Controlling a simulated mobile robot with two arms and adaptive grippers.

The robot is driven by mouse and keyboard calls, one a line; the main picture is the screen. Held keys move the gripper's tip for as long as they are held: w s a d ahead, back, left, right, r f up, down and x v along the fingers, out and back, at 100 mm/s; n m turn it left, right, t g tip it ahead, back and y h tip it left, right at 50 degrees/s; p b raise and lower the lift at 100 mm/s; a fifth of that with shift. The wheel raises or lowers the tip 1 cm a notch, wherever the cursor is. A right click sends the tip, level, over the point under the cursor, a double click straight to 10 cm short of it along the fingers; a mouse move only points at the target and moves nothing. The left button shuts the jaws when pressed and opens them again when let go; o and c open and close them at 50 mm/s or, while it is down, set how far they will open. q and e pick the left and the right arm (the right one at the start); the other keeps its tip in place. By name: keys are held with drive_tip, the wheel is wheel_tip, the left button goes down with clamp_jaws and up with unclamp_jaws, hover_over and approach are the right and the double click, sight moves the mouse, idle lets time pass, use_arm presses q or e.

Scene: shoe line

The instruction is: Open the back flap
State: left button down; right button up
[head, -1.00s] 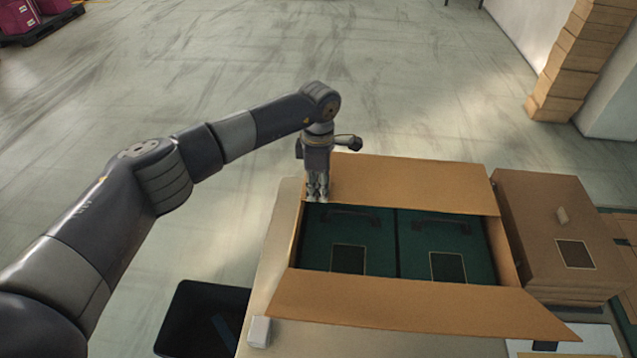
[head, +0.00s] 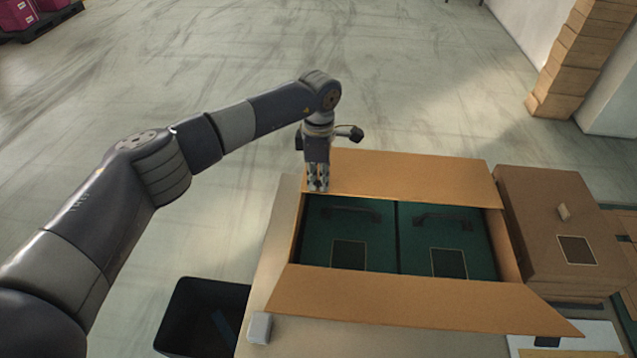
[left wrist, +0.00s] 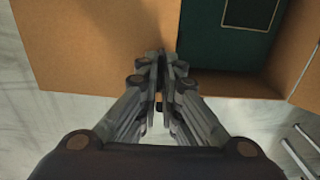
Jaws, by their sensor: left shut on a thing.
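The open cardboard box (head: 298,240) stands on the table with two green boxes (head: 320,240) (head: 468,242) inside, each with a dark handle. Its back flap (head: 415,180) is a wide brown panel along the far side, tilted outward. The front flap (head: 410,298) lies folded out toward me. My left gripper (head: 317,188) is shut on the left end of the back flap, pointing down. In the left wrist view the fingertips (left wrist: 160,68) close at the cardboard's edge, with brown cardboard (left wrist: 90,40) beside them. My right gripper is not in view.
A closed brown carton (head: 545,225) stands close at the right of the open box. A black bin (head: 205,305) is at the lower left, and a small grey block (head: 259,328) sits on the table's corner. Open floor lies behind the table.

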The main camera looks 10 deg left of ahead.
use_arm(q)
drive_tip(key=w+r+b, duration=0.1)
drive_tip(key=r, duration=0.1)
drive_tip(key=w+r, duration=0.1)
drive_tip(key=r, duration=0.1)
drive_tip(key=r+b, duration=0.1)
drive_tip(key=r, duration=0.1)
drive_tip(key=shift+w+r+b, duration=0.25)
drive_tip(key=shift+w+b, duration=0.05)
drive_tip(key=shift+w, duration=0.1)
drive_tip(key=shift+w+a+r, duration=0.1)
drive_tip(key=shift+w+r, duration=0.7)
drive_tip(key=shift+r, duration=0.2)
